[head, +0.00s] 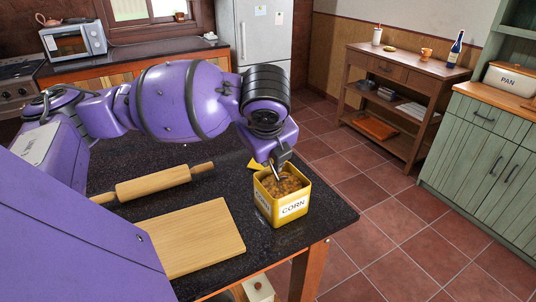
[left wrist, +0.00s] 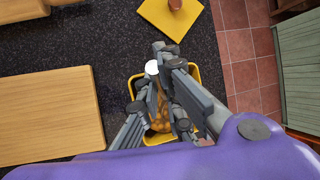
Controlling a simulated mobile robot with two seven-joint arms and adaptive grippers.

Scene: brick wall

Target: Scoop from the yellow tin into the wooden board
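The yellow tin (head: 283,208), labelled CORN, stands open near the counter's right edge, full of golden-brown pieces (head: 286,184). It also shows in the left wrist view (left wrist: 158,138), partly behind my fingers. The wooden board (head: 193,238) lies flat to the left of the tin and shows at the left of the left wrist view (left wrist: 45,115). My left gripper (head: 277,163) points down over the tin's mouth. It appears shut on a slim pale scoop handle (head: 273,172), whose lower part is hidden in the tin. My right gripper is out of view.
A rolling pin (head: 153,184) lies behind the board. A yellow lid (left wrist: 165,18) with a brown knob lies beyond the tin. The dark counter (head: 285,241) is bare between board and tin, and its right edge is close to the tin.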

